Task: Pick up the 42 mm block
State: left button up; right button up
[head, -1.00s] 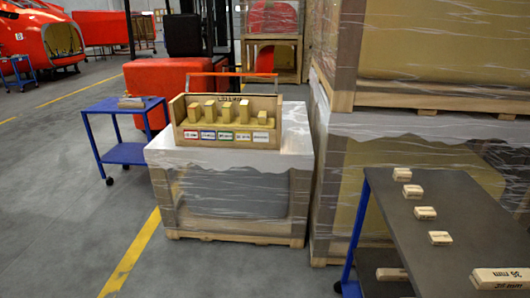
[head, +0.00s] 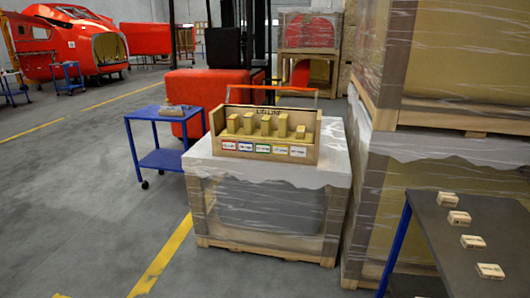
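A wooden tote (head: 264,135) with a red-orange handle stands on a wrapped crate (head: 265,195) in the middle of the head view. Several upright wooden blocks (head: 265,125) stand in a row in it, above coloured labels on its front. The labels are too small to read, so I cannot tell which block is 42 mm. Several small loose wooden blocks (head: 472,242) lie on a dark-topped cart (head: 449,214) at the right; their markings are also unreadable. Neither gripper is in view.
A blue cart (head: 160,158) with an item on top stands left of the crate. Tall wrapped crates (head: 452,130) stand at the right, beside the dark-topped cart. Open grey floor (head: 90,200) with yellow lines lies to the left.

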aim_at(445, 200)
jog(key=z, duration=1.3)
